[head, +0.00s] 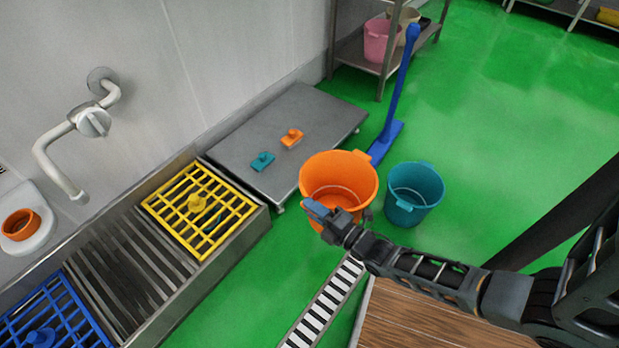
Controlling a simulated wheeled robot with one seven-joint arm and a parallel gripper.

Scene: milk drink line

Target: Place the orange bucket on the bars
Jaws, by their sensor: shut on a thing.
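The orange bucket (338,170) is upright and open at the top, right of the steel sink. My gripper (318,210) is at the bucket's near side and shut on it, at or just below the rim. The fingertips partly cover the bucket's lower front, so I cannot tell whether its base touches the floor. The bars could be the yellow grid (216,239) or the blue grid (58,318), both lying over the sink; bare metal slats (130,270) lie between them. No bucket stands on any of these.
A teal bucket (414,192) stands close right of the orange one. A blue broom (395,100) stands behind. A low steel table (285,135) holds an orange and a teal brush. A wall tap (65,150) overhangs the sink. A floor drain (325,300) lies in front.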

